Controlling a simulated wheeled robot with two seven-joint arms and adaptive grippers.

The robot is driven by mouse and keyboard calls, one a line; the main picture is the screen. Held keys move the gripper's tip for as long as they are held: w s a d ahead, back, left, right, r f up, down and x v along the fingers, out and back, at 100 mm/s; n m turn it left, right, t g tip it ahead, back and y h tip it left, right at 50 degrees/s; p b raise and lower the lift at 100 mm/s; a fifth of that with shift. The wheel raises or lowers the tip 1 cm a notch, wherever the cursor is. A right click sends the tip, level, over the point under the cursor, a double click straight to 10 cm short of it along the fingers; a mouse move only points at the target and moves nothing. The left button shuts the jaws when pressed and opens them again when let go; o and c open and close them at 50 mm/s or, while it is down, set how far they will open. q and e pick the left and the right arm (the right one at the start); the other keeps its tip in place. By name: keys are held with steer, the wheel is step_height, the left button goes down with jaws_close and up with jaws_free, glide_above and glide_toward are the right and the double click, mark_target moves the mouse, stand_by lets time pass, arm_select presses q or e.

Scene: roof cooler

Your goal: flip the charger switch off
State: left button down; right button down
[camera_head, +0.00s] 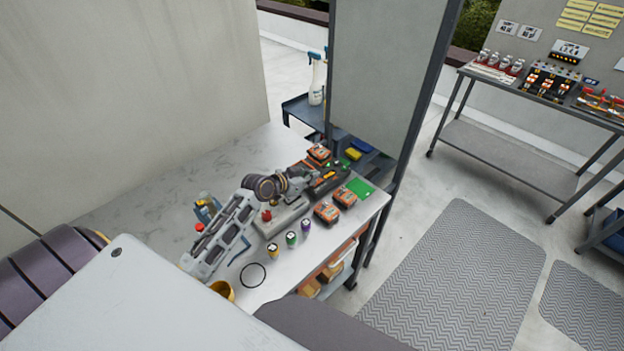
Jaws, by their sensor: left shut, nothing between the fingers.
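A dark charger (327,184) with orange and green parts stands near the back right of the white table. Its switch is too small to make out. My left arm reaches in from the lower left over the table. My left gripper (307,179) is shut and empty, with its tips at the left side of the charger. I cannot tell whether they touch it. The gripper hides part of the charger. My right gripper is not in view.
A grey box with a red button (267,215) sits below the gripper. Orange-and-black battery packs (327,212), a green pad (360,188) and small cans (292,239) stand nearby. A grey panel (385,70) rises behind. The table's left back (170,195) is clear.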

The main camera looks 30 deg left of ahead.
arm_select(q)
steer(key=shift+f, duration=0.1)
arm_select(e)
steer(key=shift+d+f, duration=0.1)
arm_select(q)
steer(key=shift+w, duration=0.1)
steer(key=shift+w+d+r+p, duration=0.2)
steer(key=shift+w+r+p, duration=0.2)
steer(key=shift+w, duration=0.15)
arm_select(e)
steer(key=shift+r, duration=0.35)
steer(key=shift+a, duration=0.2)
arm_select(q)
steer(key=shift+r, duration=0.1)
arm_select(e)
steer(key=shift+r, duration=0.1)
